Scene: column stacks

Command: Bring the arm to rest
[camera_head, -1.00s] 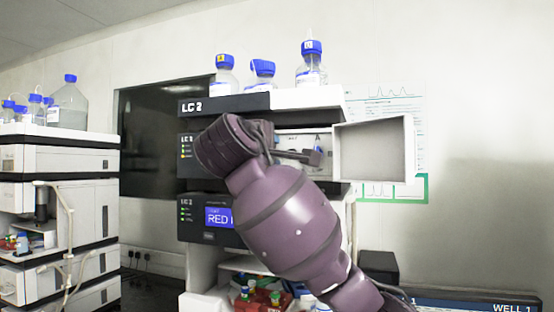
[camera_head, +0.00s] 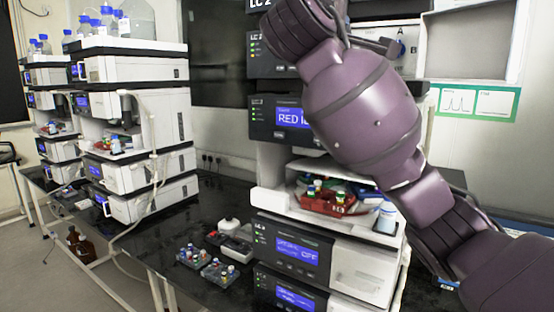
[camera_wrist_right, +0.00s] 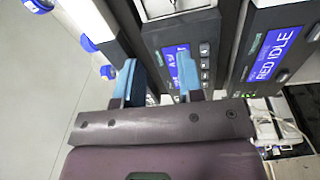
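My right arm (camera_head: 362,105), purple, reaches across the front of the LC 2 stack (camera_head: 300,120) from the lower right. Its hand end is at the upper middle of the head view, mostly hidden behind the arm. In the right wrist view, the right gripper (camera_wrist_right: 162,78) has two blue fingers standing apart. Nothing is seen held between them; a module front with a blue display (camera_wrist_right: 180,65) lies behind. My left gripper is in neither view.
Small vial racks (camera_head: 192,256) stand on the black bench. Another instrument stack (camera_head: 135,125) stands left.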

